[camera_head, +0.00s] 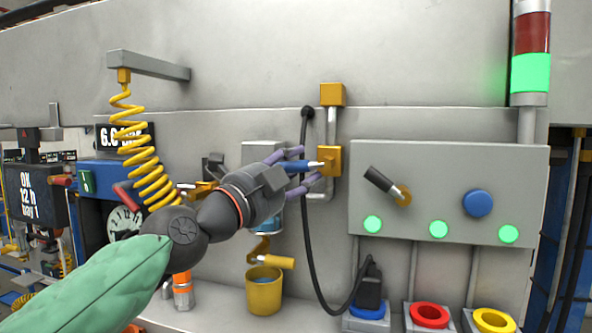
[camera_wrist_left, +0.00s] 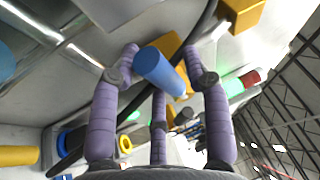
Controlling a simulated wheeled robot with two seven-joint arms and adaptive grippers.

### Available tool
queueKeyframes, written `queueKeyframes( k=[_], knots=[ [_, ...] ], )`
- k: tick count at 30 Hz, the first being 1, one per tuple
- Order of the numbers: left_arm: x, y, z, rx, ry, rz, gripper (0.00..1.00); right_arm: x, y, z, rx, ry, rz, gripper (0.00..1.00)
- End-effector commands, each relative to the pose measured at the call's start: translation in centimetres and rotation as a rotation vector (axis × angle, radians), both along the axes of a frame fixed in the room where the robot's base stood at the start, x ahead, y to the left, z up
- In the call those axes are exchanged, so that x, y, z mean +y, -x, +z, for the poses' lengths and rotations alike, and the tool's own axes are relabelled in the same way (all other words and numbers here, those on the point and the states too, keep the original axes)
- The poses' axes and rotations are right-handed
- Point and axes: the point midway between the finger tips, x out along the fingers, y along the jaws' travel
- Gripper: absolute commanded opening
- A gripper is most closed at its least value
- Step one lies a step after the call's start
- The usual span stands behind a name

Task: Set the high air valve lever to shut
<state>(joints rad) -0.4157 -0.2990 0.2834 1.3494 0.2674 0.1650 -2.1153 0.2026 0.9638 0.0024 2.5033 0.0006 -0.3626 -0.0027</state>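A yellow valve block (camera_head: 329,161) sits on a grey pipe on the wall in the head view. Its blue lever (camera_head: 303,167) points left from the block, roughly level. In the left wrist view the blue lever (camera_wrist_left: 158,68) stands between the spread purple fingers, in front of the yellow block (camera_wrist_left: 171,45). My left gripper (camera_head: 305,168) is at the lever with its fingers around it. The fingers look apart, and I see no clear grip on the lever. The fingers hide part of the lever in the head view. My right gripper is not in view.
A black hose (camera_head: 309,225) hangs just beside the valve. A grey panel (camera_head: 440,207) with a dark lever (camera_head: 387,186) and a blue button (camera_head: 478,203) is to the right. A yellow handle (camera_head: 278,262) and yellow cup (camera_head: 264,292) are below. A coiled yellow hose (camera_head: 140,150) hangs left.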

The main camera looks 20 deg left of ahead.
Motion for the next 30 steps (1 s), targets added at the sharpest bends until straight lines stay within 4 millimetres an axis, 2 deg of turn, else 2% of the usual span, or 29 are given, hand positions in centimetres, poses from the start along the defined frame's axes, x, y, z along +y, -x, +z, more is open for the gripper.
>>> queueKeyframes(
  k=[1,3,4,10,17,27,28,30],
  knots=[
    [0.0,0.0,0.0,0.000,0.000,0.000,0.24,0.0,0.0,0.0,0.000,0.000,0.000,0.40],
    [0.0,0.0,0.0,0.000,0.000,0.000,0.04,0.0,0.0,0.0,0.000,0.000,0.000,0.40],
    [0.0,0.0,0.0,0.000,0.000,0.000,0.00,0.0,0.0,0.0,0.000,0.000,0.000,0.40],
    [0.0,0.0,0.1,-0.002,-0.014,-0.001,0.00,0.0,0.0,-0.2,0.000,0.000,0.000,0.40],
    [0.0,0.0,0.6,-0.006,-0.116,-0.001,0.00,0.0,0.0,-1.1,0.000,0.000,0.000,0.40],
    [0.0,0.0,0.7,-0.005,-0.136,0.002,0.00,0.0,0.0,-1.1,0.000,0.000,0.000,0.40],
    [0.0,0.0,0.7,-0.005,-0.136,0.002,0.35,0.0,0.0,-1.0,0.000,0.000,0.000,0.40],
    [0.0,0.0,0.7,-0.006,-0.136,0.002,0.55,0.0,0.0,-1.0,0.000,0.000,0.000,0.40]
  ],
)
